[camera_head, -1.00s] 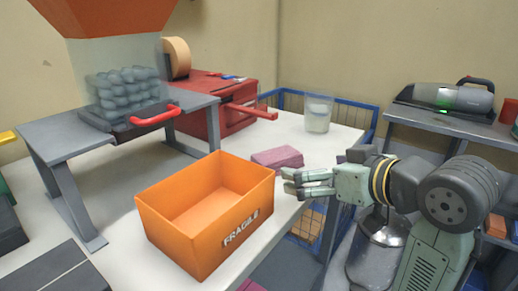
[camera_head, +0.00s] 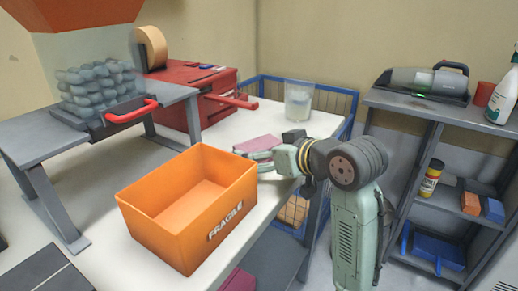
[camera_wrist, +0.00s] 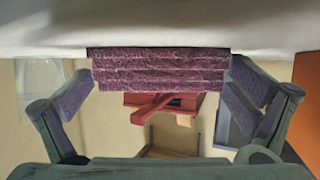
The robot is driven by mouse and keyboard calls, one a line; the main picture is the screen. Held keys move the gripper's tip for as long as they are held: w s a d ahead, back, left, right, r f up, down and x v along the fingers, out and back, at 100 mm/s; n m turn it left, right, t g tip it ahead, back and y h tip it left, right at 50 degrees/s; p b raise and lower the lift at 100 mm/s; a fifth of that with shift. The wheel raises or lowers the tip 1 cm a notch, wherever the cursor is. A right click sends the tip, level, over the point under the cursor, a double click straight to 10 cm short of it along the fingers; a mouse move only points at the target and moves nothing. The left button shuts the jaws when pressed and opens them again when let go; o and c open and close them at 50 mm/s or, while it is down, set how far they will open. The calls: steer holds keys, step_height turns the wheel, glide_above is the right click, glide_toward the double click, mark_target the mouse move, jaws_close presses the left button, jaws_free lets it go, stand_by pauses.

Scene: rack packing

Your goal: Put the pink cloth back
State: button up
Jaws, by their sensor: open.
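The folded pink cloth (camera_head: 258,144) lies on the white table, behind the right side of the orange box, in the head view. In the wrist view the layered edge of the cloth (camera_wrist: 160,70) faces me, framed between the two spread fingers. In the wrist view my gripper (camera_wrist: 158,80) is open, with a finger out to each side. I cannot tell whether the fingers overlap the cloth in depth.
An orange FRAGILE box (camera_head: 160,228) stands close to my gripper's left. A clear container (camera_head: 298,101) and a red toolbox (camera_head: 190,97) are behind. A grey rack (camera_head: 440,118) at the right holds a vacuum, bottles and a blue dustpan. Another pink item (camera_head: 238,280) shows below the tabletop.

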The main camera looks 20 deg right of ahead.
steer(key=shift+w+f, duration=0.1)
steer(key=shift+w, duration=0.05)
steer(key=c, duration=0.9)
